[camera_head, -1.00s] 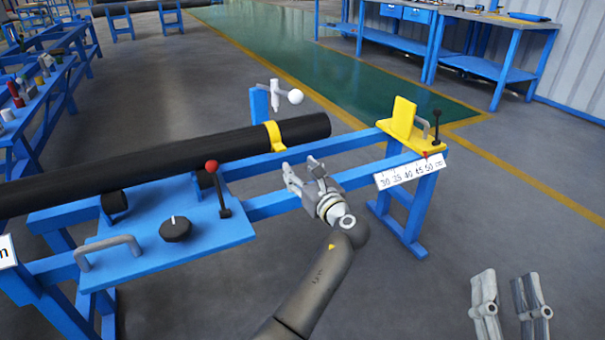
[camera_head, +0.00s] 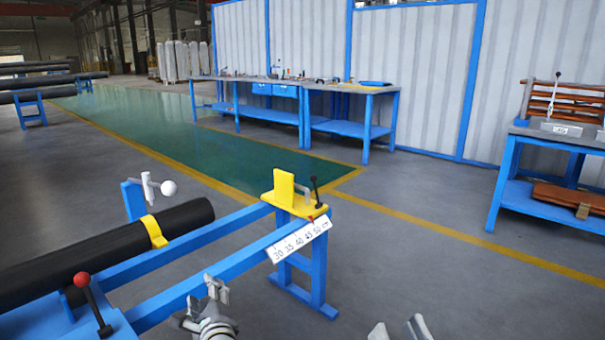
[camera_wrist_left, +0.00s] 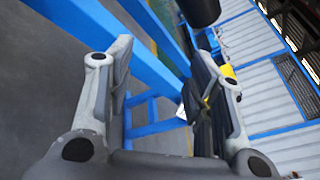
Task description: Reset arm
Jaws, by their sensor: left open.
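My left gripper (camera_head: 204,291) is at the lower middle of the head view, beside the near blue rail of the pipe stand. Its fingers are apart with nothing between them. In the left wrist view its two fingers (camera_wrist_left: 165,80) stand wide apart, with blue rails behind them. My right gripper (camera_head: 399,327) shows only as two grey fingertips at the bottom edge of the head view. The tips are apart, with bare floor between them. The rest of my right gripper is out of the picture.
A black pipe (camera_head: 190,219) with a yellow band (camera_head: 153,231) lies on the stand's left. A yellow stop (camera_head: 285,188) and a numbered scale (camera_head: 298,241) are at its right end. A red-knobbed lever (camera_head: 92,300) rises nearby. Grey floor right of the stand is clear. Blue workbenches (camera_head: 338,128) stand behind.

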